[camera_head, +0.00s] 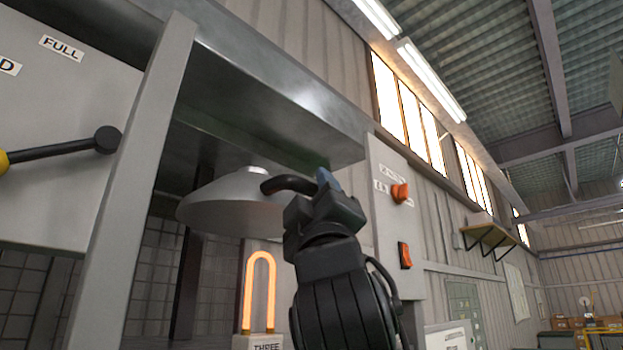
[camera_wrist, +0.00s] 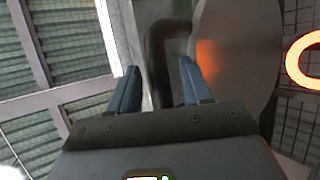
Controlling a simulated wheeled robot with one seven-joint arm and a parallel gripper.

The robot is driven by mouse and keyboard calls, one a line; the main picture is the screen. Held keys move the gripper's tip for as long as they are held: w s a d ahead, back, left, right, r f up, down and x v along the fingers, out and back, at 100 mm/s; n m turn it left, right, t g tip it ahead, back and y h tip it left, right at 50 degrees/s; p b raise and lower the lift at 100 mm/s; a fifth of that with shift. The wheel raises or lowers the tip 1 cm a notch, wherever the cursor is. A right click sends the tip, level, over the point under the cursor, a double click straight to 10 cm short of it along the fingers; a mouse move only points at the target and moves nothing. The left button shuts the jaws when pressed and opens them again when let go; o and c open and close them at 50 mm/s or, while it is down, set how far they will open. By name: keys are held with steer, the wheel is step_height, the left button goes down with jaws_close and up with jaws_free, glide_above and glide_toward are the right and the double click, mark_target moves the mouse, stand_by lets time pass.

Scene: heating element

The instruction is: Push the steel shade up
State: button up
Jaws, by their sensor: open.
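The steel shade (camera_head: 225,207) is a grey, shallow cone under the hood, above and left of a glowing orange element (camera_head: 247,290). A black bent handle (camera_head: 288,183) sticks out from its right side. My gripper (camera_head: 326,181) is at the handle's right end in the head view. In the wrist view, my open gripper (camera_wrist: 158,78) has its blue fingers on either side of the black handle (camera_wrist: 153,50), with the shade (camera_wrist: 240,50) to the right. I cannot tell whether a finger touches the handle. My gripper hides part of the shade's right side in the head view.
The element stands on a block labelled THREE (camera_head: 266,345). A metal hood (camera_head: 270,90) overhangs the shade, with a grey post (camera_head: 135,190) on the left. A panel (camera_head: 393,235) with orange switches is close to the right of my arm. A black lever (camera_head: 60,150) is at the far left.

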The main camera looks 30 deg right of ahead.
steer(key=shift+p+x, duration=0.45)
steer(key=shift+x, duration=1.2)
jaws_close()
